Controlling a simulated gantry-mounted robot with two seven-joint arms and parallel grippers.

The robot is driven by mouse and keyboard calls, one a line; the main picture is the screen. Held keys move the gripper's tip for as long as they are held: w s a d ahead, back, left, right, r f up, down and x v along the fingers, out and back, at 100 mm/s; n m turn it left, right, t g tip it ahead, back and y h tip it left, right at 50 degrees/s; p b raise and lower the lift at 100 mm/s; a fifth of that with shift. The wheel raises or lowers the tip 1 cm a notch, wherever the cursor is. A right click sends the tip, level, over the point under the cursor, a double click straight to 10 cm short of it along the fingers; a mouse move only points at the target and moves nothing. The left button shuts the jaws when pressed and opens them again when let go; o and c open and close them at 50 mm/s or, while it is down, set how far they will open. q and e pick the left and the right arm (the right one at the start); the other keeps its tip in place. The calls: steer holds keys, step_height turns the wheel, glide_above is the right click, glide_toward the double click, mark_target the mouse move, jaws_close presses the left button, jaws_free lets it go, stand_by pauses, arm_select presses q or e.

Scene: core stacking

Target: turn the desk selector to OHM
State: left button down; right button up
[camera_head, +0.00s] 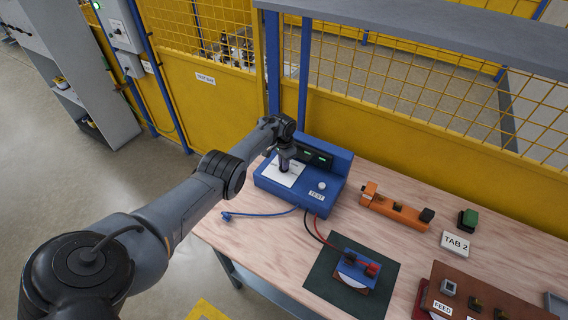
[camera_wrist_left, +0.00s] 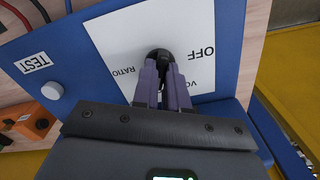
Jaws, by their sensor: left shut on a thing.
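The blue desk tester (camera_head: 268,186) stands at the back left of the table, with a white dial plate (camera_head: 277,178) on its face. The black selector knob (camera_wrist_left: 160,54) sits on the dial plate, which also shows in the wrist view (camera_wrist_left: 112,38). My left gripper (camera_wrist_left: 161,70) points down at the plate and its purple fingers are shut on the knob. It also shows in the head view (camera_head: 284,168). I can read OFF, RATIO and part of a word starting VO. No OHM label shows, and the knob's pointer direction cannot be made out. My right gripper is out of view.
A white button (camera_head: 321,186) sits by the TEST label (camera_head: 316,195). Blue, black and red cables leave the tester. A small blue unit (camera_head: 356,268) sits on a dark green mat (camera_head: 322,280). An orange fixture (camera_head: 398,212) lies to the right. Yellow fencing stands behind the table.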

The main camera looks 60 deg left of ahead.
arm_select(q)
steer(key=shift+m, duration=0.5)
steer(key=c, duration=1.2)
jaws_free()
steer(key=shift+o, duration=0.2)
steer(key=shift+r+p, duration=0.45)
steer(key=shift+r, duration=0.2)
step_height(320, 180, up, 10)
steer(key=p, duration=0.4)
steer(key=shift+f, duration=0.2)
